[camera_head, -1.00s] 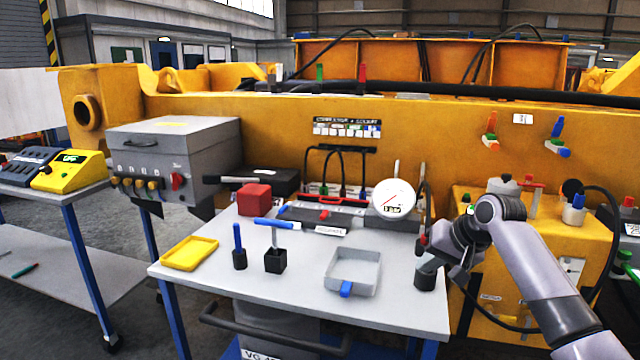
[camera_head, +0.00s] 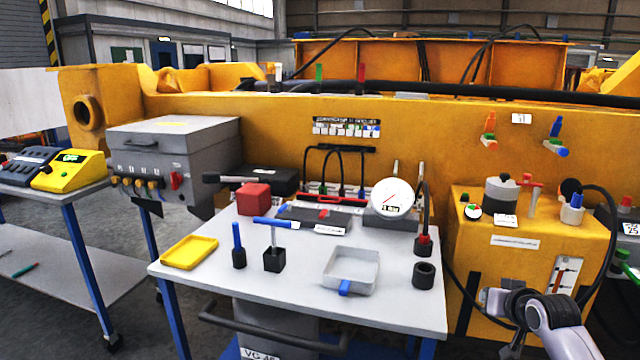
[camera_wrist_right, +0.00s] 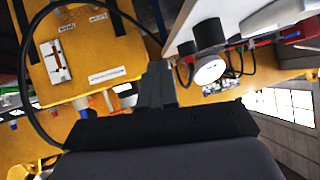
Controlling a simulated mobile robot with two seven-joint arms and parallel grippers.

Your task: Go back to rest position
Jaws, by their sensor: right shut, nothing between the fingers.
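My right gripper (camera_wrist_right: 158,85) is shut and empty; its dark fingers show at the middle of the right wrist view. In the head view my right arm (camera_head: 545,318) is at the lower right, beside the table's right edge and in front of the yellow cabinet (camera_head: 520,262). Its fingers are hard to make out there. The black cylindrical holder (camera_head: 424,275) stands on the table near its right edge, clear of my gripper. My left gripper is not in view.
The white table (camera_head: 220,285) holds a grey tray (camera_head: 351,270), a yellow tray (camera_head: 189,252), a red block (camera_head: 253,198), a T-handled tool (camera_head: 273,240) and a round gauge (camera_head: 392,198). A black hose (camera_head: 612,225) loops beside the cabinet.

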